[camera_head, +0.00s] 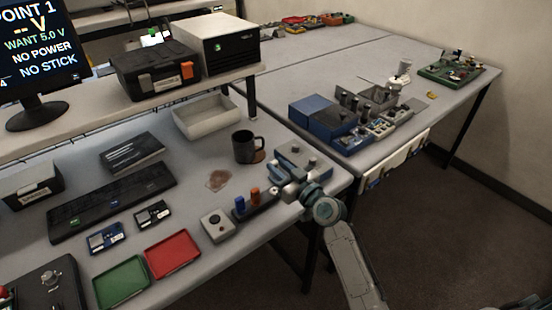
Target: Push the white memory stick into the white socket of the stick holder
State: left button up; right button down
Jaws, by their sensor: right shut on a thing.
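The stick holder (262,203) is a dark bar near the front right edge of the left table. A blue stick (239,203) and an orange stick (255,195) stand upright in it. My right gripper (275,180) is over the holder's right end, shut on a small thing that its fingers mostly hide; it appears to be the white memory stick. The white socket is not visible, and I cannot tell whether the stick touches it. My left gripper is not in view.
A dark mug (246,148) stands just behind the right gripper. A grey button box (216,226) sits left of the holder. Red (172,255) and green (122,283) trays lie in front. A monitor (38,60) reads "NO POWER", "NO STICK".

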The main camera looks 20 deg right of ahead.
jog(key=shift+s+r, duration=0.1)
jog(key=shift+r, duration=0.1)
jog(key=shift+t, duration=0.3)
jog(key=shift+f, duration=0.1)
jog(key=shift+f+b, duration=2.15)
jog(key=shift+f, duration=0.7)
jog(key=shift+b, duration=0.8)
jog(key=shift+f+b, duration=0.65)
jog(key=shift+b, duration=0.2)
jog(key=c, duration=1.1)
grip_release()
jog(key=shift+c, duration=0.2)
